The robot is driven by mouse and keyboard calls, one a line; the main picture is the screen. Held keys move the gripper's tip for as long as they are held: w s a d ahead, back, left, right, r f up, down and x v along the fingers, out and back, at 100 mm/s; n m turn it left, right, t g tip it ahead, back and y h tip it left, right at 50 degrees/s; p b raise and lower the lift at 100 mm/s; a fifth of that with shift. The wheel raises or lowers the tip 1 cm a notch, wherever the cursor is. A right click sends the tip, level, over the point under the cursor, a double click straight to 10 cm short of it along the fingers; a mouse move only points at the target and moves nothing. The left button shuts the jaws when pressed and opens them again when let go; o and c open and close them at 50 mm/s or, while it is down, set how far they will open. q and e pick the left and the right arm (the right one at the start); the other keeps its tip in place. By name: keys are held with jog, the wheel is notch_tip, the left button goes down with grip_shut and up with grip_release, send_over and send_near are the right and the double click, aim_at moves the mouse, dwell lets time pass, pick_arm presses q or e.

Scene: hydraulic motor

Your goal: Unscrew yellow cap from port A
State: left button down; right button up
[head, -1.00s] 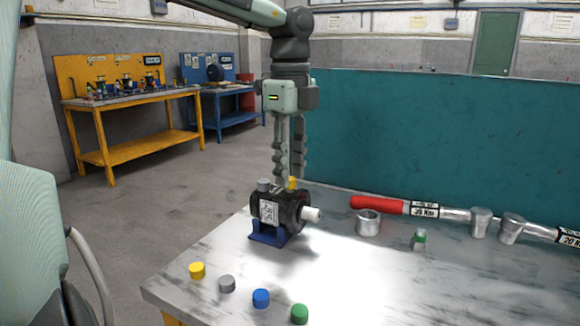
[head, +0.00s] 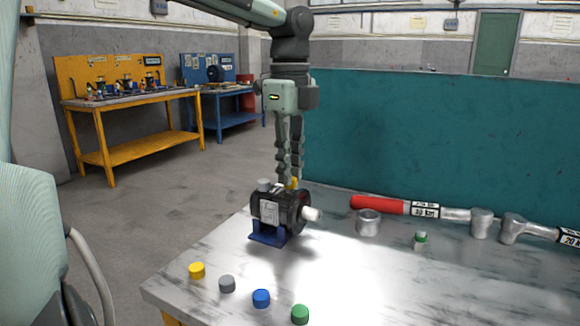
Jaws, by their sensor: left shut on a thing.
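The black hydraulic motor (head: 268,211) sits in a blue stand (head: 268,237) on the metal table, its white shaft pointing right. A grey cap (head: 264,184) is on its top at the left. The yellow cap (head: 294,183) is on its top at the right, partly hidden by the fingers. My left gripper (head: 288,181) points straight down over the motor, its fingers close together and shut on the yellow cap. The cap looks upright at the motor's top; I cannot tell whether it is still threaded in. My right gripper is not in view.
Loose yellow (head: 197,270), grey (head: 227,284), blue (head: 261,298) and green (head: 300,314) caps lie along the table's front left. A metal ring (head: 368,222), a green-banded fitting (head: 420,240) and a red-handled torque wrench (head: 400,206) lie to the right. The middle front is clear.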

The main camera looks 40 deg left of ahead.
pick_arm(q)
jog(key=shift+f+n+b, duration=0.1)
jog(key=shift+n+b, duration=0.55)
jog(key=shift+n, duration=0.45)
jog(key=shift+r+p, duration=0.6)
jog(key=shift+p, duration=0.05)
jog(key=shift+r+p, duration=1.05)
jog(key=shift+r, duration=0.55)
